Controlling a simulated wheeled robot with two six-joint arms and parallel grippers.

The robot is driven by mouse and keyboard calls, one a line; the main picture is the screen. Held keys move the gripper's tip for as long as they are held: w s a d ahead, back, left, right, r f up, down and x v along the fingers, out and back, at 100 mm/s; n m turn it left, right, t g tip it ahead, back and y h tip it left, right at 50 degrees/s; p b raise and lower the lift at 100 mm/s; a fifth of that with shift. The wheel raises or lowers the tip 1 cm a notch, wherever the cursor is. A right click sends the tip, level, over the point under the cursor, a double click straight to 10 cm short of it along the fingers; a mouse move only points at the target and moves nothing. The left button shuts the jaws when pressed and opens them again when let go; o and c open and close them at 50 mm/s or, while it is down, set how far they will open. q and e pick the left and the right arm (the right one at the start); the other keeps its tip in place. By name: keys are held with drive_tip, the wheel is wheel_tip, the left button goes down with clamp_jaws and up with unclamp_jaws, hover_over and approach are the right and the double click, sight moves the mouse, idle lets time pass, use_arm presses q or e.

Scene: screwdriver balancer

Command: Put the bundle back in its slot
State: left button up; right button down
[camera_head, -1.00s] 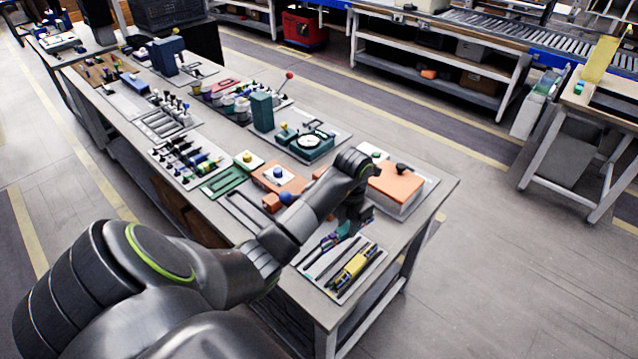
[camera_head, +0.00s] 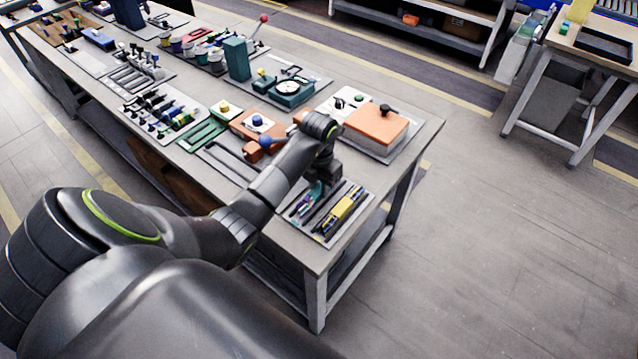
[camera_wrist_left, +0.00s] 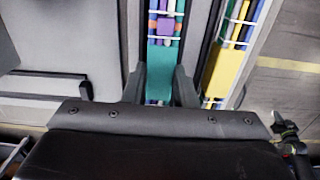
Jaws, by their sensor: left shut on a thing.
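My left gripper (camera_head: 316,185) is over the back left part of a grey slotted tray at the near right end of the workbench. It is shut on a bundle (camera_head: 305,204), whose teal wrap (camera_wrist_left: 160,66) shows between the fingers (camera_wrist_left: 160,82) in the left wrist view. Beyond the wrap are purple and orange pieces and white ties. The bundle lies lengthwise along the left slot of the tray (camera_head: 329,238). I cannot tell whether it rests on the slot floor. My right gripper is not in view.
A yellow bundle (camera_head: 345,210) lies in the tray's right slot, also seen in the left wrist view (camera_wrist_left: 228,62). An orange box (camera_head: 377,124) stands behind the tray. Fixtures and a grey bar handle (camera_wrist_left: 45,84) are to the left. The bench's front edge is close.

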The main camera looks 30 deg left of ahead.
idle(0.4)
use_arm(q)
drive_tip(key=shift+f+b, duration=0.45)
drive_tip(key=shift+f, duration=0.25)
idle(0.5)
drive_tip(key=o, duration=1)
drive_tip(key=shift+r, duration=0.1)
wheel_tip(320, 180, up, 5)
drive_tip(key=shift+r+b, duration=0.1)
drive_tip(key=shift+b, duration=0.35)
wheel_tip(320, 180, up, 12)
drive_tip(key=p, duration=1.1)
